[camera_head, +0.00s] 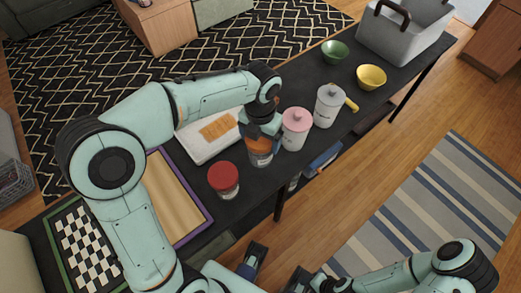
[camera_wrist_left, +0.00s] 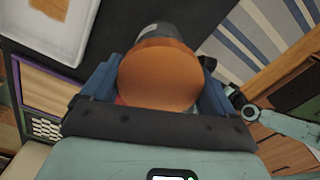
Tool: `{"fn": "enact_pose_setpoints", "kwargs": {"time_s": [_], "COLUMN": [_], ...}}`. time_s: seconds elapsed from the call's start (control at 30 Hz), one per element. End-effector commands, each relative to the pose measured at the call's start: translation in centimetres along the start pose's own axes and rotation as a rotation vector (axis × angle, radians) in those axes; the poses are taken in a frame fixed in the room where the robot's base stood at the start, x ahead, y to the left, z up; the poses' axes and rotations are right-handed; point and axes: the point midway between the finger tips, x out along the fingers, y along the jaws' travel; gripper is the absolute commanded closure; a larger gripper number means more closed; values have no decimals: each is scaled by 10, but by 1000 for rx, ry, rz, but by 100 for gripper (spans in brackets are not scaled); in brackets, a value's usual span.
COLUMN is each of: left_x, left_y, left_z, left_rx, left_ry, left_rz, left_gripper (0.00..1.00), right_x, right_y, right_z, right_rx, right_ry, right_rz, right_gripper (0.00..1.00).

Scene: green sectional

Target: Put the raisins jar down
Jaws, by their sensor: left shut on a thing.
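The jar in my left gripper, with an orange lid (camera_wrist_left: 158,75), fills the middle of the left wrist view. It also shows in the head view as an orange-brown jar (camera_head: 261,158). My left gripper (camera_head: 262,136) is shut around its upper part from above, one blue finger on each side. The jar looks upright by the front edge of the black table (camera_head: 240,222). I cannot tell whether its base touches the top. No label is readable. My right gripper (camera_head: 275,268) is low in front of the table, fingers apart, empty.
A red-lidded jar (camera_head: 223,181) stands to the left; a pink canister (camera_head: 296,130) and a white canister (camera_head: 328,105) stand to the right. A white tray (camera_head: 196,150) lies behind. Bowls and a grey basket (camera_head: 405,40) occupy the far right.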

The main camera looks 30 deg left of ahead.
Motion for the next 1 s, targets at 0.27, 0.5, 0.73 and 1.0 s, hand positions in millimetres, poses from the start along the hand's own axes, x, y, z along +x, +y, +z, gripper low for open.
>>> {"fn": "enact_pose_setpoints", "kwargs": {"time_s": [0.27, 0.5, 0.73, 1.0], "left_x": [30, 58, 57, 61], "left_y": [0, 0, 0, 0], "left_z": [0, 0, 0, 0], "left_rx": [0, -1, -1, 0], "left_ry": [2, -1, -2, -1], "left_rz": [0, 0, 0, 0], "left_gripper": [61, 61, 61, 0], "right_x": [5, 8, 8, 8], "right_y": [1, 1, 1, 1], "right_z": [-3, -6, -6, -6], "right_rx": [-1, -2, -2, -2], "right_ry": [8, 17, 18, 19], "right_rz": [-2, -4, -4, -4], "right_gripper": [57, 57, 57, 57]}}
